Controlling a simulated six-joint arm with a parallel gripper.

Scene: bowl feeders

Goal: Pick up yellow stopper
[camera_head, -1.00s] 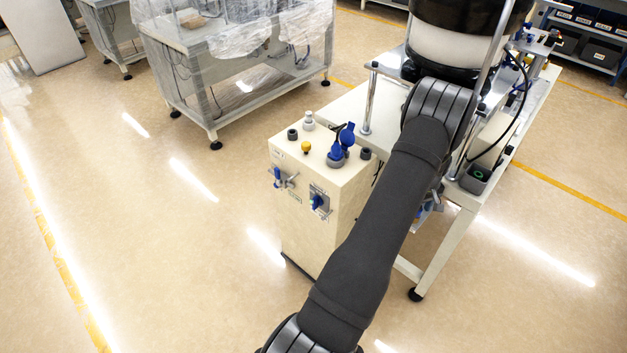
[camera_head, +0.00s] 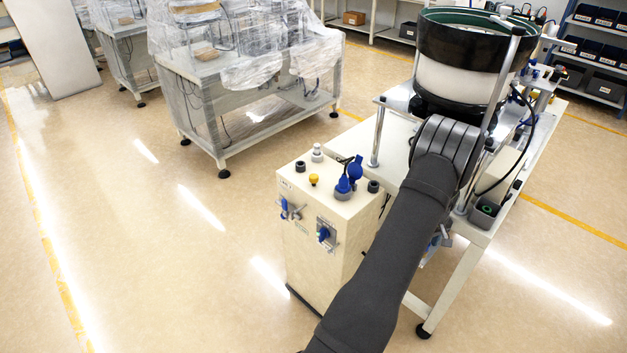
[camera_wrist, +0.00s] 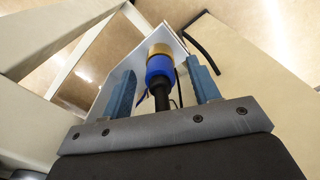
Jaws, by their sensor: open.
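In the wrist view my gripper (camera_wrist: 163,90) is open, its two blue-grey fingers apart. Between the fingers shows an upright-looking part with a yellow end (camera_wrist: 159,49), a blue collar (camera_wrist: 159,68) and a black stem (camera_wrist: 161,95). There is a gap on both sides, and no finger visibly touches it. I cannot tell whether this yellow end is the stopper. In the head view a small yellow knob (camera_head: 313,179) stands on top of the cream cabinet. My gripper is hidden there behind my dark arm.
The cream cabinet (camera_head: 325,235) also carries blue fittings (camera_head: 349,178) and dark knobs. A bowl feeder (camera_head: 466,75) stands on a white-framed table beside my arm. A wrapped bench (camera_head: 245,80) is at the back left. The floor on the left is clear.

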